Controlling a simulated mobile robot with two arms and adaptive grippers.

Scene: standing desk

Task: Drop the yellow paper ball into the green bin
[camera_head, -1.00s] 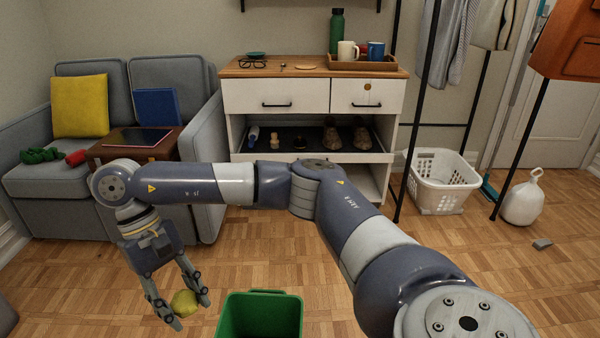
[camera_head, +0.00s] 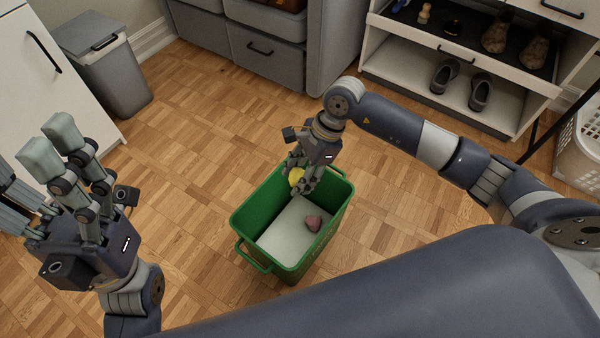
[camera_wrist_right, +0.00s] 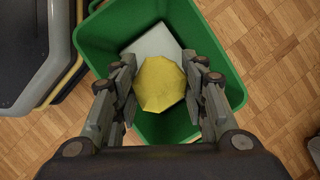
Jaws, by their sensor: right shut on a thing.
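The yellow paper ball (camera_head: 296,175) is held between the fingers of my right gripper (camera_head: 304,181), which is shut on it. They are over the far part of the green bin (camera_head: 262,208), near its back rim. The right wrist view shows the ball (camera_wrist_right: 161,84) between the fingers, with the open bin (camera_wrist_right: 102,34) beneath. My left gripper (camera_head: 52,145) is at the left of the head view, fingers up, open and empty, away from the bin.
A grey lidded bin (camera_head: 105,70) stands by a white cabinet (camera_head: 25,75) at upper left. A shoe shelf (camera_head: 420,80) and a white laundry basket (camera_head: 582,150) are at upper right. The wooden floor around the green bin is clear.

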